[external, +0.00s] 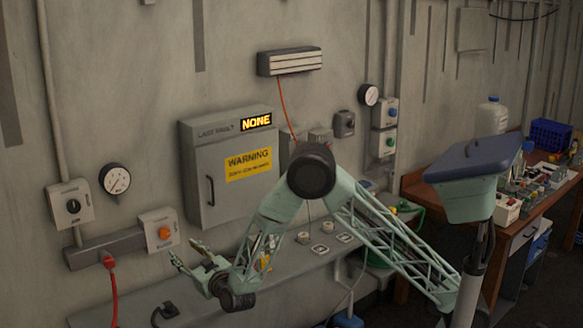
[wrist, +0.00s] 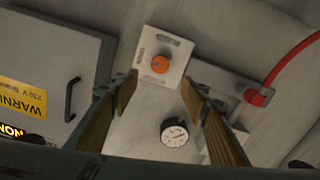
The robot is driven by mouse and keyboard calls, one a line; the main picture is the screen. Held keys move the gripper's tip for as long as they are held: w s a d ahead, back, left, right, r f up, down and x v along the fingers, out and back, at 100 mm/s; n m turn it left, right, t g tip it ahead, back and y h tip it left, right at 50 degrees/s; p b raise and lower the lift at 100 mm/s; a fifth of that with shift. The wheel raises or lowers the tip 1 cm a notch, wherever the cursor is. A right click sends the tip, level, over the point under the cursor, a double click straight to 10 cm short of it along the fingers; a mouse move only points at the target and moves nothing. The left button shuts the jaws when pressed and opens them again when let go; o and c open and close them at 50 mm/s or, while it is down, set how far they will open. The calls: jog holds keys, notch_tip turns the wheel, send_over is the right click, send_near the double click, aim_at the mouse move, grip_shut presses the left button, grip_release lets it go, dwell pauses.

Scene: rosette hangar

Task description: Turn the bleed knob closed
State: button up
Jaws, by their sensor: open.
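An orange knob (external: 164,233) sits on a small pale wall box at the left, above the bench. It also shows in the wrist view (wrist: 160,64), on its pale plate (wrist: 164,50). I cannot read a label on it, so I cannot tell whether it is the bleed knob. My gripper (external: 190,255) is open and empty, in front of and a little below and right of that box. In the wrist view the orange knob appears between and beyond my fingertips (wrist: 159,85), apart from them. A black knob (external: 73,206) is on another wall box farther left.
A grey cabinet (external: 200,170) with a handle and a yellow warning sign (external: 249,164) projects from the wall to the right. A round gauge (external: 115,179) is above left of the orange knob's box. A red cable (external: 114,290) hangs at left. The bench (external: 200,290) runs below.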

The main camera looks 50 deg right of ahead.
aim_at(166, 233)
jog(key=shift+w, duration=0.15)
jog(key=shift+w+d+b, duration=0.25)
jog(key=shift+w+d, duration=0.15)
jog(key=shift+w, duration=1.8)
jog(key=shift+w+d+b, duration=0.3)
jog(key=shift+w+d, duration=0.15)
jog(key=shift+w, duration=1.8)
jog(key=shift+w+d+b, duration=0.25)
jog(key=shift+w+d, duration=0.15)
jog(key=shift+w, duration=1.8)
jog(key=c, duration=0.8)
jog(key=shift+c, duration=0.2)
